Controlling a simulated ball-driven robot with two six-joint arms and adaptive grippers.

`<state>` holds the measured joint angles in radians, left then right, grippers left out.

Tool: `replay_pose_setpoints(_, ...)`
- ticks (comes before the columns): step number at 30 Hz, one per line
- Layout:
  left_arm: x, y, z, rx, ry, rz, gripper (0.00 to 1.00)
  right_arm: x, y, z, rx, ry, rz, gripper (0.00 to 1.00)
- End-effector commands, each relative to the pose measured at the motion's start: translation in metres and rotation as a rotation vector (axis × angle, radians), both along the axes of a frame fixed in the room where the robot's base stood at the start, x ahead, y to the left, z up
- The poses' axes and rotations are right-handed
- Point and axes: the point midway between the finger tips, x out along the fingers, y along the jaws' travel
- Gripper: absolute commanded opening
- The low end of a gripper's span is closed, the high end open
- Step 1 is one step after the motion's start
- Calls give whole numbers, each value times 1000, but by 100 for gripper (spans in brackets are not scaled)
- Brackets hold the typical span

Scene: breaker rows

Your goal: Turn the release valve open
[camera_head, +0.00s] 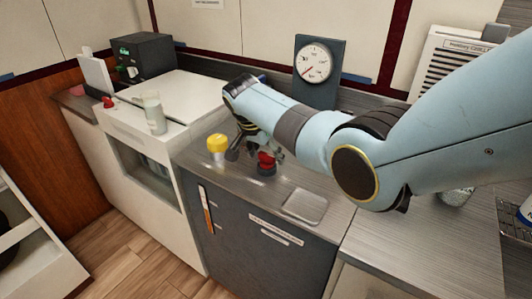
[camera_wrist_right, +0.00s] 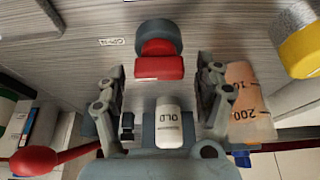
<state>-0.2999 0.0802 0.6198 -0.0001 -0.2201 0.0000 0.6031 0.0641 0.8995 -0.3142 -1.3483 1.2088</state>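A red valve handle (camera_head: 266,158) on a dark round base stands on the steel counter top. The right wrist view shows the same red handle (camera_wrist_right: 160,62) in front of its grey round base. I cannot read a label naming it the release valve. My right gripper (camera_head: 252,148) reaches down at the handle from above, and its arm hides part of the counter. In the right wrist view my right gripper (camera_wrist_right: 162,75) has its fingers apart, one on each side of the red handle, with gaps visible. My left gripper is not in view.
A yellow-capped container (camera_head: 217,146) stands left of the valve, close to my right gripper. A gauge on a dark panel (camera_head: 314,62) stands behind. A shallow square recess (camera_head: 304,206) lies to the right. A graduated orange-tinted vessel (camera_wrist_right: 250,105) is close beside one finger.

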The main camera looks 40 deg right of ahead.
Motion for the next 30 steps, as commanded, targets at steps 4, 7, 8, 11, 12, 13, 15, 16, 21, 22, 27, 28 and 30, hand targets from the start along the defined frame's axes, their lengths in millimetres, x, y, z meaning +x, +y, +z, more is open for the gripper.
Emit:
replay_pose_setpoints(4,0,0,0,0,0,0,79,0,0,0,0,1,1,73)
replay_pose_setpoints(7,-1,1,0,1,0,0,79,-1,0,0,0,2,1,73)
replay_pose_setpoints(8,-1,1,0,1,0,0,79,-1,0,0,0,2,1,73)
replay_pose_setpoints(11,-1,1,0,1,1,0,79,-1,3,5,0,0,1,73)
replay_pose_setpoints(12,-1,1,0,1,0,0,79,-1,4,9,0,-1,1,73)
replay_pose_setpoints(13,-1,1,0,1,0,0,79,-2,6,13,0,-1,1,73)
replay_pose_setpoints(15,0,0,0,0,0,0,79,-4,11,25,1,-2,2,73)
replay_pose_setpoints(16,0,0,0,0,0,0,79,-5,13,30,2,-2,2,73)
replay_pose_setpoints(21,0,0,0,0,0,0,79,-10,27,68,1,-2,2,73)
replay_pose_setpoints(22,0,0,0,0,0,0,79,-11,30,74,1,-2,2,73)
replay_pose_setpoints(27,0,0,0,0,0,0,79,-15,39,99,0,-1,1,73)
replay_pose_setpoints(28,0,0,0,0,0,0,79,-15,40,102,0,-1,1,73)
replay_pose_setpoints(30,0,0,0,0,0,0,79,-16,42,107,0,0,1,73)
